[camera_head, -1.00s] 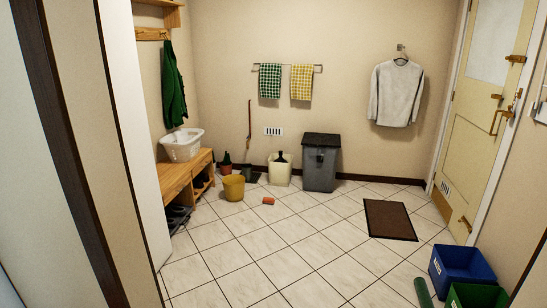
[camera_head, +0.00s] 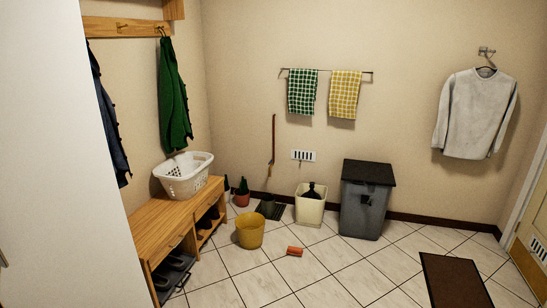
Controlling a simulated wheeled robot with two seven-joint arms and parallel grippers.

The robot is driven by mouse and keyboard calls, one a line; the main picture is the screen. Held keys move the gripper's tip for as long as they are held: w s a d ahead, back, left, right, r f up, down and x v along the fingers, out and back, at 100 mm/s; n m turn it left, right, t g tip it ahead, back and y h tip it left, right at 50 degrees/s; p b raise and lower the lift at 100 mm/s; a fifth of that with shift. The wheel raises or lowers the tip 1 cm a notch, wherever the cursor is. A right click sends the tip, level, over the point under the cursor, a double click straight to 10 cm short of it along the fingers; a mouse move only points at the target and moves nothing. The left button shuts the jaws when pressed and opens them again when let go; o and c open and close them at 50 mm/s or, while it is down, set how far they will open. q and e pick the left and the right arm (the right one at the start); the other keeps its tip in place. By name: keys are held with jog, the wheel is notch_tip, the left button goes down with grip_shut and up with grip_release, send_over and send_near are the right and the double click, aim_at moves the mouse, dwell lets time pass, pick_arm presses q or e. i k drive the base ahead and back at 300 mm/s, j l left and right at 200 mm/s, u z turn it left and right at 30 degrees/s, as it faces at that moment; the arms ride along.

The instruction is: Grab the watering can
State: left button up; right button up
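I cannot clearly make out a watering can. Neither of my grippers shows in this view.
A wooden bench (camera_head: 165,222) with a white laundry basket (camera_head: 184,176) lines the left wall.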

aim_at(268, 200)
jog(key=i, duration=2.3)
